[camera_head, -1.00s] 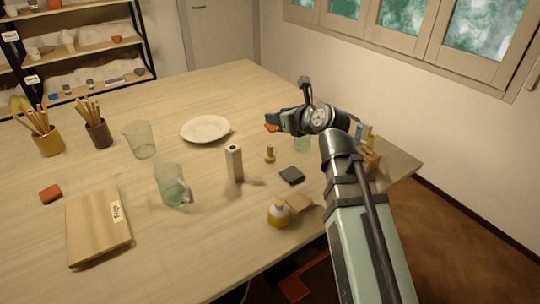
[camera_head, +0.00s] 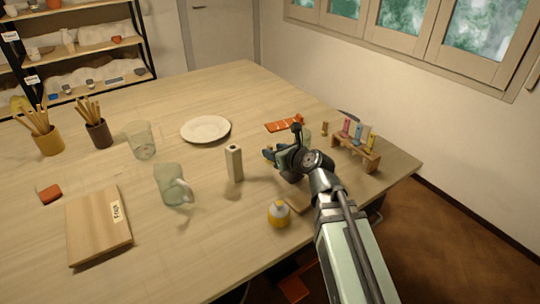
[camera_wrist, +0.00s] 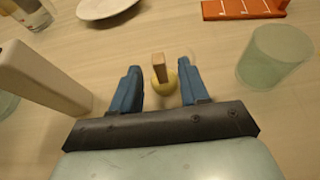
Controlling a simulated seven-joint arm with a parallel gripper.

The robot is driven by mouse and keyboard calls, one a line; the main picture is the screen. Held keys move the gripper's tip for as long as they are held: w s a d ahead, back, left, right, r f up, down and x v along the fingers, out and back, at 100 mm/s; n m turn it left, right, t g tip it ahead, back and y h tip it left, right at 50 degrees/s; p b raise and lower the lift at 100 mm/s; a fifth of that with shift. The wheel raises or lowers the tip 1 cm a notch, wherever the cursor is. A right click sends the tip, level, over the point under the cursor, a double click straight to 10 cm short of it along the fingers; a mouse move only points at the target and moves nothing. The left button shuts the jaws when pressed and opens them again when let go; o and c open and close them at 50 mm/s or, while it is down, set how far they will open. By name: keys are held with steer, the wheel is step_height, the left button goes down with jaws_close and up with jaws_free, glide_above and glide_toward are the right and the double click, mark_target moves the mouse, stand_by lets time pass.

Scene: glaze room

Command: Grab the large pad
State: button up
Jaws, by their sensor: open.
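My gripper (camera_head: 268,154) is low over the right part of the table with its blue fingers apart. In the wrist view, a small brass-yellow piece with a wooden handle (camera_wrist: 159,68) stands between or just beyond the fingertips (camera_wrist: 160,88); I cannot tell its depth, and nothing is gripped. A flat dark square pad, seen earlier beside this piece, is now hidden behind my gripper and wrist in the head view and does not show in the wrist view. A flat tan piece (camera_head: 297,207) shows partly beside my arm. I cannot tell which is the large pad.
A tall white vase (camera_head: 234,163) stands close left of my gripper. A clear green cup (camera_wrist: 274,57) and an orange-red rack (camera_head: 284,124) are beyond it. A wooden stand of colored vials (camera_head: 357,151) is to the right.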

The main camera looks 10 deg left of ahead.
steer(key=x, duration=0.5)
steer(key=shift+w+a+f, duration=0.15)
steer(key=shift+w+a, duration=0.05)
steer(key=shift+w, duration=0.05)
jaws_close()
